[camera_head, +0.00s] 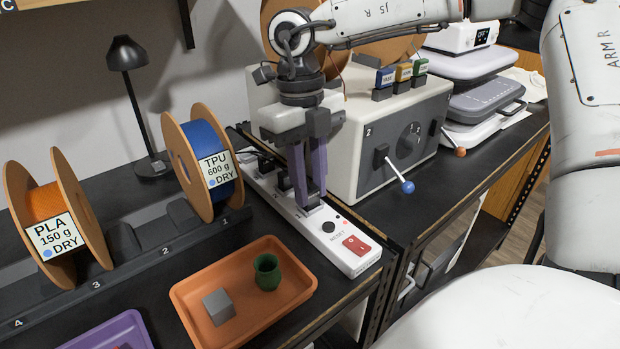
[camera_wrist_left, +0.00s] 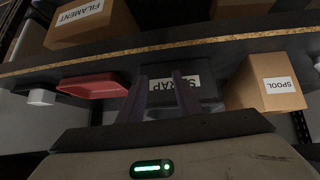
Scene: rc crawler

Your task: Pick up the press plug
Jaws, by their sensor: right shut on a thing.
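A white power strip (camera_head: 345,257) with numbered sockets, a RESET button and a red switch lies on the dark bench. My right gripper (camera_head: 309,201) points down over the strip at the socket marked 1. Its purple fingers are shut on a small dark plug (camera_head: 307,211), mostly hidden by the fingertips. I cannot tell whether this plug is still seated in the socket. Other dark plugs (camera_head: 283,181) sit further back along the strip. My left gripper (camera_wrist_left: 159,82) shows in the left wrist view, its fingers apart and empty, facing a shelf.
An orange tray (camera_head: 188,299) with a grey cube and a green pot stands in front of the strip. Left are PLA (camera_head: 55,237) and TPU (camera_head: 216,172) spools and a lamp. Behind right is a grey box (camera_head: 350,165) with a blue-knobbed lever. SCRAP (camera_wrist_left: 210,92) and SPOOL boxes (camera_wrist_left: 262,85) face my left gripper.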

